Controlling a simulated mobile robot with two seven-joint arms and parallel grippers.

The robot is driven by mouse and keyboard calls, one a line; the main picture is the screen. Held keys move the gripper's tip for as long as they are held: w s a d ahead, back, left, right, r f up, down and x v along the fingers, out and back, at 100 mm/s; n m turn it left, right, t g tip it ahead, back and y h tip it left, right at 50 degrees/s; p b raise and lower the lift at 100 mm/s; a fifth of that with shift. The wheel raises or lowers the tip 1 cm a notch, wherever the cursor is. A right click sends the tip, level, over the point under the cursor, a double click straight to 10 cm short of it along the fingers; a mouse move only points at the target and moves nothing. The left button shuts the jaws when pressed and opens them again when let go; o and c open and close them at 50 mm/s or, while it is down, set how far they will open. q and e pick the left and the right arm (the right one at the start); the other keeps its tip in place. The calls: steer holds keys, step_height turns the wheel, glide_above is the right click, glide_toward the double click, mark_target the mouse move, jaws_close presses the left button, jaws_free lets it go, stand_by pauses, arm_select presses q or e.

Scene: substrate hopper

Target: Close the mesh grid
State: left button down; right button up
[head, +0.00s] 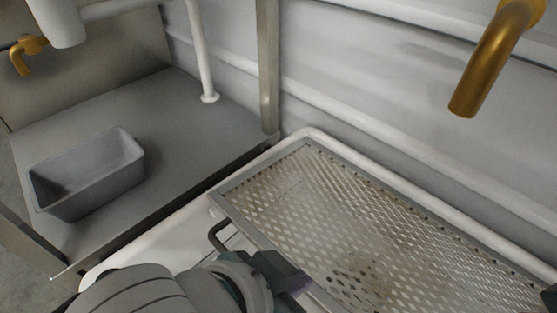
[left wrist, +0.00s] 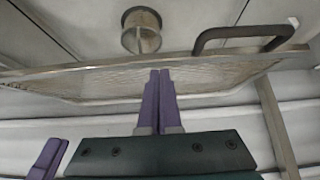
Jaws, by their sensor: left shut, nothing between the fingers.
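The mesh grid (head: 335,215) is a perforated metal panel in a flat grey frame, over the white hopper at the right of the head view. It shows at a shallow angle in the left wrist view (left wrist: 90,82). A dark bar handle (head: 218,236) is beside its left end; it also shows in the left wrist view (left wrist: 245,37). My left gripper (head: 296,285) is at the grid's near edge. Its purple fingers (left wrist: 160,78) are shut and empty, with the tips overlapping the grid in the picture. Whether they touch it is unclear.
A grey open bin (head: 90,172) stands on a grey shelf (head: 185,115) at the left. A metal post (head: 268,65) stands between shelf and grid. A brass pipe (head: 485,65) hangs above the grid. A round metal fitting (left wrist: 141,30) shows in the left wrist view.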

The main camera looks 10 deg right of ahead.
stand_by(0.3)
arm_select(q)
steer(key=f, duration=0.3)
steer(key=f+b, duration=0.1)
steer(key=f, duration=0.1)
steer(key=shift+s+a, duration=0.3)
steer(key=shift+a, duration=0.1)
